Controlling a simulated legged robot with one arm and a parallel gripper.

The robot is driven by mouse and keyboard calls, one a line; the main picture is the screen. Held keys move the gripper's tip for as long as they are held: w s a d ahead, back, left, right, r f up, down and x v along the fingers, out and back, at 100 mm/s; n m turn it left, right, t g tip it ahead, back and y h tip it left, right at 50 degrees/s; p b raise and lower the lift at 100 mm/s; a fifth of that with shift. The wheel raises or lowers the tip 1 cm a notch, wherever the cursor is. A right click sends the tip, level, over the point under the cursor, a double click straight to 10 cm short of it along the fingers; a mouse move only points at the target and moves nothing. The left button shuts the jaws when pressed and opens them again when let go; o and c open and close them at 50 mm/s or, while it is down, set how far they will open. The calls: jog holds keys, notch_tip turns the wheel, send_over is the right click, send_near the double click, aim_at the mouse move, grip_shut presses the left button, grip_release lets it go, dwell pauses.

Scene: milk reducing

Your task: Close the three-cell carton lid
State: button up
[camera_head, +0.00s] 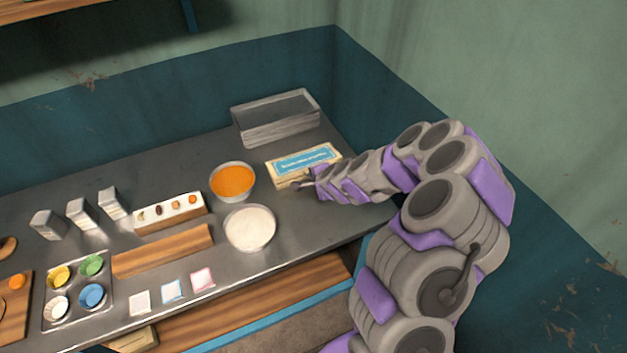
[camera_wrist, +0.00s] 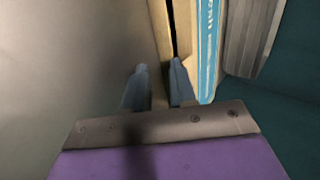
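The carton (camera_head: 305,160) is a cream box with a blue-labelled top, at the right end of the metal counter. Its blue-labelled lid also shows in the wrist view (camera_wrist: 208,45). A narrow dark gap runs between the lid's edge and the cream front wall (camera_wrist: 159,25), so the lid looks nearly down but not flush. The cells inside are hidden. My gripper (camera_wrist: 158,72) is at the carton's near side, with its two fingers apart. The front wall's edge shows between the fingertips; I cannot tell whether they touch it. In the head view my gripper (camera_head: 303,184) is small, beside the carton's front.
A grey metal bin (camera_head: 277,131) stands behind the carton. A bowl of orange food (camera_head: 232,181) and a bowl of white powder (camera_head: 250,227) stand to the left. Farther left are a cream rack (camera_head: 170,214) and a tray of coloured cups (camera_head: 77,295). The counter's near right is bare.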

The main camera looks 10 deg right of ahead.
jog(key=b+v, duration=0.3)
jog(key=v, duration=1.4)
jog(key=shift+b, duration=0.4)
jog(key=s+a+r+n+g+y, duration=0.1)
jog(key=s+a+n+g, duration=0.1)
jog(key=s+a+n, duration=0.3)
jog(key=s+a+r+n+g+y, duration=0.1)
jog(key=s+a+n+g, duration=0.25)
jog(key=s, duration=0.35)
jog(key=s+d+r+n+g+h, duration=0.1)
jog(key=s+d+n+g+h, duration=0.1)
jog(key=s, duration=0.8)
jog(key=s+d+r+n+g+h, duration=0.1)
jog(key=s+n, duration=0.4)
jog(key=s, duration=0.5)
jog(key=shift+s+d+r+g+h, duration=0.35)
jog(key=shift+d+r+g, duration=0.25)
jog(key=shift+r+g, duration=0.4)
